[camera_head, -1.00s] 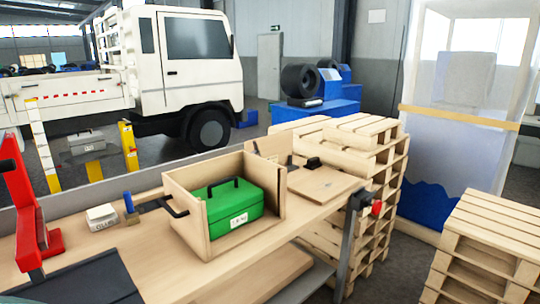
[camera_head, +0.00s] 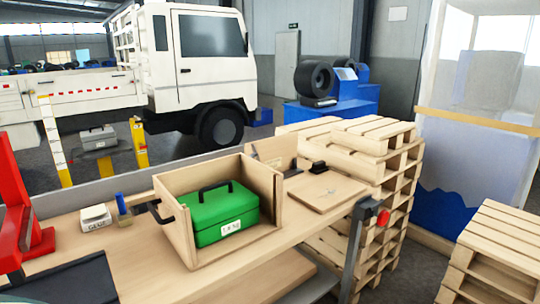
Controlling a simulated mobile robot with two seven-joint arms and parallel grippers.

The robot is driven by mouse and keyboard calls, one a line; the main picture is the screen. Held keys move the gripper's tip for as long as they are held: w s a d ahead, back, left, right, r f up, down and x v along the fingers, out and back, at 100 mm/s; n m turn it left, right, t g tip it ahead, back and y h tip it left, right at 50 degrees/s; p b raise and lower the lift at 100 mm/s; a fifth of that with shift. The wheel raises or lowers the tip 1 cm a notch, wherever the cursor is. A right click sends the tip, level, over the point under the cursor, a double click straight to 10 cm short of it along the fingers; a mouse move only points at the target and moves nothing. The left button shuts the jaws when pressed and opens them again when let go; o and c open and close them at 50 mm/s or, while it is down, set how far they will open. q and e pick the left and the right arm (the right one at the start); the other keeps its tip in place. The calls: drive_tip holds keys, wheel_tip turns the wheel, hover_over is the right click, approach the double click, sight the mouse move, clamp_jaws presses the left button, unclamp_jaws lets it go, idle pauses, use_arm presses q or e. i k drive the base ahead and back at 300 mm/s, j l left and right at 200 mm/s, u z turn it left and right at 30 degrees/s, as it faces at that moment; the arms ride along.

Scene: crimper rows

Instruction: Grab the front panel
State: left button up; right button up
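An open wooden box (camera_head: 265,180) stands on the workbench, with its side facing me open. A green toolbox (camera_head: 224,212) with a black handle and a white label sits inside it. A flat light-wood panel (camera_head: 325,192) lies on the bench to the right of the box; a small black piece (camera_head: 318,167) is at its far edge. A second wooden panel (camera_head: 272,152) stands upright behind the box. I cannot tell for sure which of these is the front panel. Neither of my grippers is in view.
A white scale-like block (camera_head: 96,217), a blue item (camera_head: 122,205) and a red stand (camera_head: 30,240) are left of the box. A red clamp-like part (camera_head: 383,218) is at the bench's right end. Wooden pallets (camera_head: 385,180) are stacked beyond the bench.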

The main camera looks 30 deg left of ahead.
sight(278, 153)
drive_tip(key=i+l+u, duration=0.45)
drive_tip(key=i+l, duration=0.4)
